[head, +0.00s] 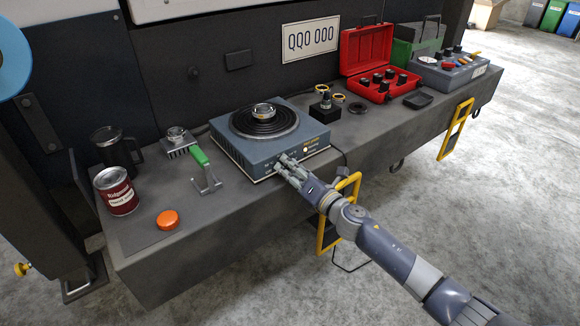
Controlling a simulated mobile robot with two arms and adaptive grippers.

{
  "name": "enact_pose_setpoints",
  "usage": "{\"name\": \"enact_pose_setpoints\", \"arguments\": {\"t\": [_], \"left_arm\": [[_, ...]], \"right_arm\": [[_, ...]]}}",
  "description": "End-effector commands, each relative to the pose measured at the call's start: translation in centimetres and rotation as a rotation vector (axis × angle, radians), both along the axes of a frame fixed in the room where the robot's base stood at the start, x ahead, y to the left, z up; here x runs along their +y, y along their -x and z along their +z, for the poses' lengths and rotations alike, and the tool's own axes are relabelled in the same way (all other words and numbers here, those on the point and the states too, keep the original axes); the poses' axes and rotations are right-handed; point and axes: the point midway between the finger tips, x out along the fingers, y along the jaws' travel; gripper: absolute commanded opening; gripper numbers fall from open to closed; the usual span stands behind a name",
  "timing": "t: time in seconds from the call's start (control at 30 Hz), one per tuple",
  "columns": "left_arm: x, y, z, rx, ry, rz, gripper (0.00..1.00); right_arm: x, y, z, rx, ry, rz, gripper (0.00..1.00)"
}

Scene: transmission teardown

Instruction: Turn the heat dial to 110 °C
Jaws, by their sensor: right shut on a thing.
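The hot plate (228,146) is a blue box with a black coil on top, standing on the grey bench. A metal ring-shaped part (264,111) sits on the middle of the coil. My right gripper (284,162) is at the front face of the hot plate, shut on the heat dial, which its fingers hide. I cannot read the dial's setting or the small marks on the panel. A small pale round spot (306,149) shows on the panel just right of the fingers. My left gripper is not in view.
Left on the bench are a red can (117,193), a black mug (108,145), an orange cap (167,219) and a green-handled tool (200,157). Right are a red case (366,50) and a grey control box (447,76). Yellow frames (322,232) stick out at the bench front.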

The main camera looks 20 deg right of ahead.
Motion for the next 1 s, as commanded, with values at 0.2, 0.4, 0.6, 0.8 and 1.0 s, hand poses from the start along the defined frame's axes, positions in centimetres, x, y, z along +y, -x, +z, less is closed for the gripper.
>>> {"name": "enact_pose_setpoints", "arguments": {"t": [0.2,0.4,0.6,0.8,1.0], "left_arm": [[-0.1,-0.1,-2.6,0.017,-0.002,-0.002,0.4],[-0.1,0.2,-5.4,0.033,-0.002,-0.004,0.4],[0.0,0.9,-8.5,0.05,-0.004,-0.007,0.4],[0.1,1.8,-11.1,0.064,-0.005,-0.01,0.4],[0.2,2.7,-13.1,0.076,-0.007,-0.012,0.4]], "right_arm": [[-0.1,0.0,0.1,0.071,-0.195,-0.003,0.02],[-0.1,0.0,0.1,0.136,-0.375,-0.003,0.02],[-0.1,0.0,0.0,0.2,-0.549,-0.002,0.02],[-0.2,-0.1,0.0,0.252,-0.696,-0.002,0.02],[-0.2,-0.1,-0.1,0.292,-0.804,-0.004,0.02]]}}
